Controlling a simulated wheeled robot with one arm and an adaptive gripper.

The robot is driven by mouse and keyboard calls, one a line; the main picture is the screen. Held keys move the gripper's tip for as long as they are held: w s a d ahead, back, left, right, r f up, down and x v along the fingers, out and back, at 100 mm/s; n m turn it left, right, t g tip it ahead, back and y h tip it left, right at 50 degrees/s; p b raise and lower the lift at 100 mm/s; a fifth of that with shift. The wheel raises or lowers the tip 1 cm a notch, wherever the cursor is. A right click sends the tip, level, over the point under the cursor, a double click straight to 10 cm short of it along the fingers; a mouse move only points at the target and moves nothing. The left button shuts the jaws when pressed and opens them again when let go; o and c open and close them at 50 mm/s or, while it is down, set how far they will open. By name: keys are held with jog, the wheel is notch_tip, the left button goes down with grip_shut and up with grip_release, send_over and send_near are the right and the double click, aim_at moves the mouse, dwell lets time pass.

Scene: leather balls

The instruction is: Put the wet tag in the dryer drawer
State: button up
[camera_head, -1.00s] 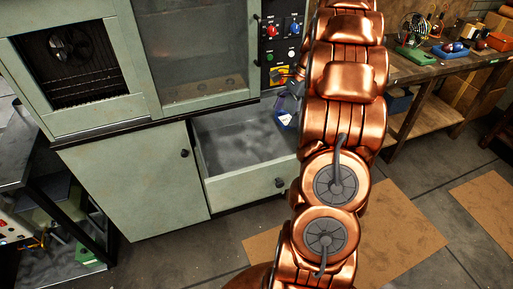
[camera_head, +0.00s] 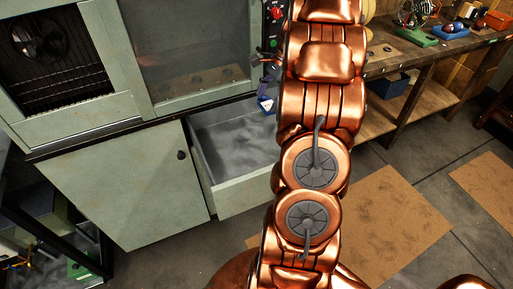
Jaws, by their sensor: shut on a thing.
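The dryer drawer (camera_head: 243,190) is pulled open at the bottom of the pale green cabinet, and its grey inside looks empty where I can see it. My gripper (camera_head: 267,80) is mostly hidden behind the arm; only dark finger parts show above the tag.
The cabinet (camera_head: 115,190) has a closed lower door left of the drawer and a glass door above. A control panel (camera_head: 274,25) with a red button is partly hidden by my arm. A workbench (camera_head: 435,55) with several items stands right. Cardboard sheets (camera_head: 385,225) lie on the floor.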

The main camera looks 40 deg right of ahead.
jog(key=b, duration=0.7)
send_over(262, 154)
jog(key=d, duration=0.2)
notch_tip(262, 154, down, 12)
jog(key=shift+s+a+f+p, duration=0.15)
jog(key=shift+f+p, duration=0.3)
jog(key=shift+f, duration=2.2)
jog(key=shift+s+a+f+p, duration=0.1)
jog(key=shift+f+p, duration=0.35)
jog(key=shift+f, duration=2.15)
jog(key=shift+f, duration=0.1)
jog(key=o, duration=0.8)
